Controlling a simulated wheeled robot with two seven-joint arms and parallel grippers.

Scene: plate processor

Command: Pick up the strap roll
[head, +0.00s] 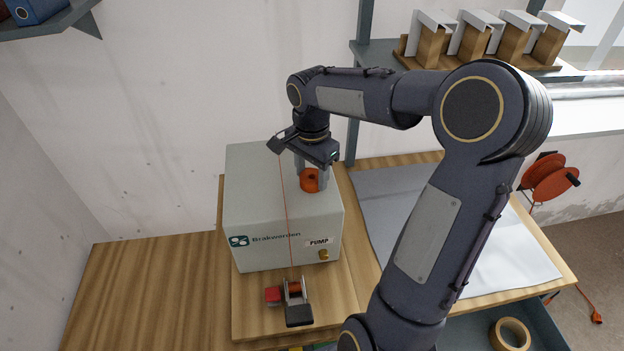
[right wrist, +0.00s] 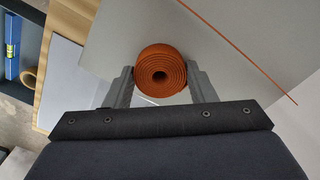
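In the right wrist view the roll (right wrist: 160,71) sits between the two fingers (right wrist: 160,80), one on each side, with no clear gap. I cannot tell whether it rests on the box or is slightly raised. My left gripper is not in view.
A thin orange line (head: 287,215) runs down the box to a red and black device (head: 293,295) on the wooden board. A grey mat (head: 385,200) lies on the bench to the right. The bench at left is clear.

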